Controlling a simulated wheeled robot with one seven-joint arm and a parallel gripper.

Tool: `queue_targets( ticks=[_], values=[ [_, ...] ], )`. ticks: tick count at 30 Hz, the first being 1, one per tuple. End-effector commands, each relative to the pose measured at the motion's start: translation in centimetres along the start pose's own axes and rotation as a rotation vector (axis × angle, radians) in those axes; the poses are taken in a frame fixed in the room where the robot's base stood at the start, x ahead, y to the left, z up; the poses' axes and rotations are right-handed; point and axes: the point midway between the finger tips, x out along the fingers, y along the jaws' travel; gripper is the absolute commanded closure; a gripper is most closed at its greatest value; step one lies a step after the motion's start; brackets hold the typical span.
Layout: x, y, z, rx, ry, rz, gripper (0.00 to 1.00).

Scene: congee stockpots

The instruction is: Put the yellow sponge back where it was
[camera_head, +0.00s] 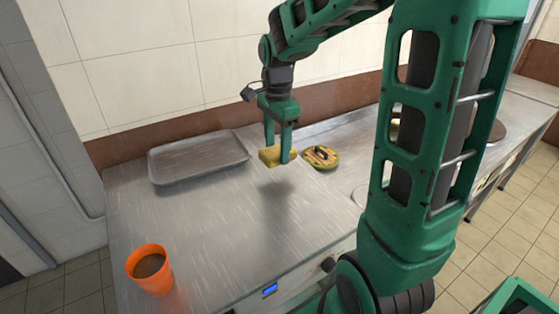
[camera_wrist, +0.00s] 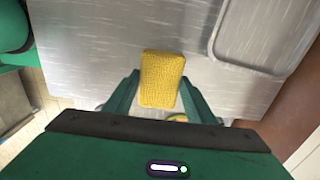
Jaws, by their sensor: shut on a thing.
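The yellow sponge (camera_head: 270,156) is held between the two fingers of my green gripper (camera_head: 279,157). It is above the metal counter, with a dark shadow on the counter below and in front of it. In the wrist view the sponge (camera_wrist: 161,79) shows as a textured yellow block between the fingertips of my gripper (camera_wrist: 160,85). The finger on each side covers part of its edges. The gripper is shut on it.
A shallow grey tray (camera_head: 198,160) lies at the back left. A round yellow-green item with a dark handle-like part (camera_head: 321,157) lies just right of the sponge. An orange cup (camera_head: 150,270) with brown contents stands at the front left. The middle counter (camera_head: 215,220) is clear.

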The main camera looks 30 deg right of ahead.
Motion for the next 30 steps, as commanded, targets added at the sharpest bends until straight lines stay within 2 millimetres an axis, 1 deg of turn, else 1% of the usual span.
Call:
queue_targets(
  ticks=[1, 3, 6, 8, 12, 16, 28, 29, 30],
  values=[
    [0.4, 0.0, -0.7, 0.003, 0.0, 0.001, 0.71],
    [0.8, 0.0, -1.3, 0.002, 0.0, 0.002, 0.71],
    [1.1, -0.1, -1.7, 0.0, 0.0, 0.001, 0.71],
    [1.6, -0.1, -1.8, 0.0, 0.0, 0.001, 0.71],
    [3.6, 0.0, -1.8, 0.0, -0.001, 0.004, 0.71],
    [4.8, -0.1, -1.7, 0.0, 0.0, 0.002, 0.71],
    [5.3, -0.1, -1.6, -0.002, 0.0, 0.001, 0.71],
    [5.3, -0.1, -1.6, -0.003, 0.0, 0.0, 0.43],
    [5.2, -0.1, -1.6, -0.003, 0.0, 0.0, 0.33]
  ],
)
